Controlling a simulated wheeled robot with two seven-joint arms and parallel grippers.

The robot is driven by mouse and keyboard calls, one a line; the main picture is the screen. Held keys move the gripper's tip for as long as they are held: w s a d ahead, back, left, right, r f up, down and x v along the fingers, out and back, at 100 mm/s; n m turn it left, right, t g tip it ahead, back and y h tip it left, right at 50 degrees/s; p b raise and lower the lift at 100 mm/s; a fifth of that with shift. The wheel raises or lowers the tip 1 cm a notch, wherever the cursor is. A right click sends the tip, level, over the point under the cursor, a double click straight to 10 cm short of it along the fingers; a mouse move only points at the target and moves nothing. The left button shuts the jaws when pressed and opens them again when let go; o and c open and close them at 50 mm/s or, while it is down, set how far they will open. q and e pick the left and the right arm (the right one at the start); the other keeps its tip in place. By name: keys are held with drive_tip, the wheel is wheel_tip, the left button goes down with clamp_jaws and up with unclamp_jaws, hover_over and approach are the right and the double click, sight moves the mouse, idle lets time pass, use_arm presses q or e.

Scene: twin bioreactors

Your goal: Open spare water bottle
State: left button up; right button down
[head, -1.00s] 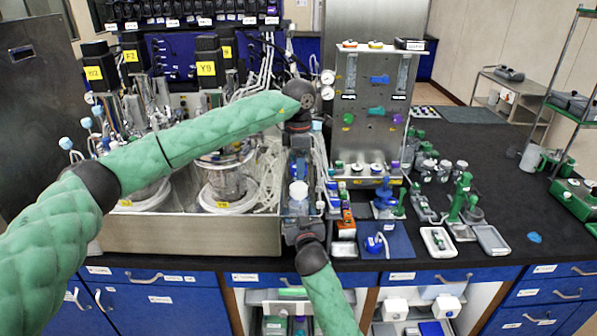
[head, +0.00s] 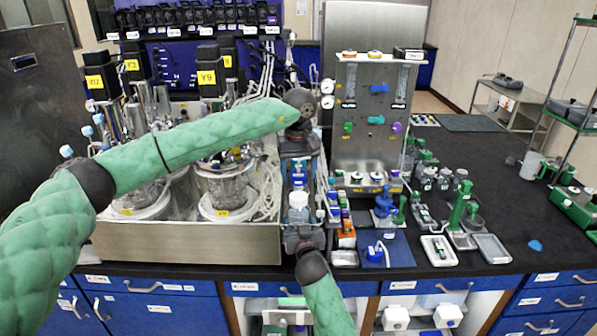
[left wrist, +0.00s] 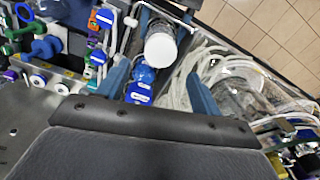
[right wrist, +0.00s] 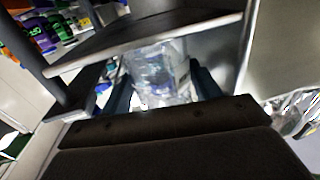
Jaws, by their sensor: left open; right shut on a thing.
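The spare water bottle is a clear bottle with a white cap (head: 298,199), upright near the front edge of the bench. My right gripper (head: 303,232) is shut on its clear body (right wrist: 160,75), from the front. My left gripper (head: 299,180) is above and behind the cap, pointing down. In the left wrist view the white cap (left wrist: 160,48) shows beyond the open fingers, and the fingers look apart from it. The gap between cap and fingertips is hard to judge.
Blue labelled items (left wrist: 142,82) stand close behind the bottle. A steel tray (head: 190,244) with the bioreactors is on the left. An upright steel panel (head: 360,110) and a blue mat (head: 398,252) with small parts are on the right. Coiled tubes (left wrist: 205,75) lie beside the bottle.

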sight(299, 195)
use_arm(q)
drive_tip(key=m, duration=0.4)
drive_tip(key=shift+f+m, duration=0.1)
drive_tip(key=shift+m, duration=1.4)
drive_tip(key=shift+f, duration=3.95)
